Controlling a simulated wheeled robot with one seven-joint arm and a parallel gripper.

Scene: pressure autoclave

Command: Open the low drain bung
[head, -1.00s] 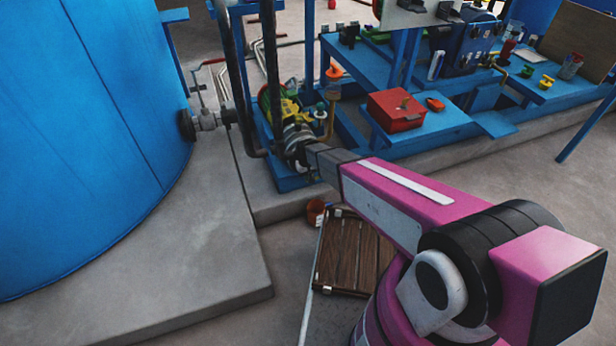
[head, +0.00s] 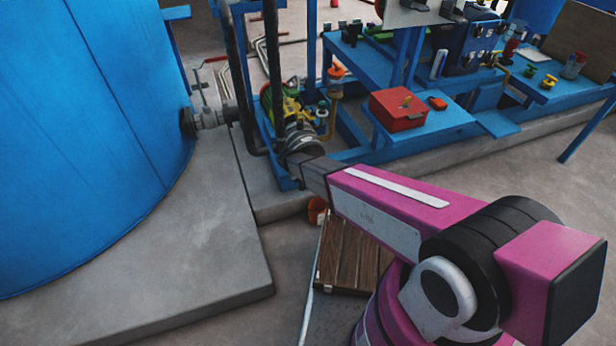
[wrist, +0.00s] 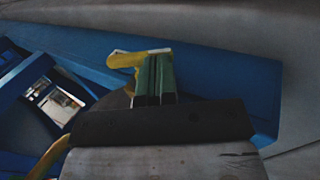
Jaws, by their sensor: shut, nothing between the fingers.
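In the wrist view, my gripper (wrist: 156,58) shows as green fingers pressed together, shut with nothing between them. A yellow part (wrist: 128,60) sits right beside the fingertips, over a blue surface (wrist: 225,85); I cannot tell whether they touch. I cannot make out with certainty which part is the low drain bung. In the head view, my arm reaches to the blue skid (head: 283,182), near yellow and green parts (head: 291,107). The fingertips are hidden there behind my wrist.
A big blue tank (head: 85,140) stands at the left on a concrete plinth (head: 190,245). A pipe with a valve (head: 208,119) joins tank and skid. A red box (head: 397,110) sits on a blue step at right. A wooden slatted platform (head: 352,255) and orange pot (head: 317,209) lie below my arm.

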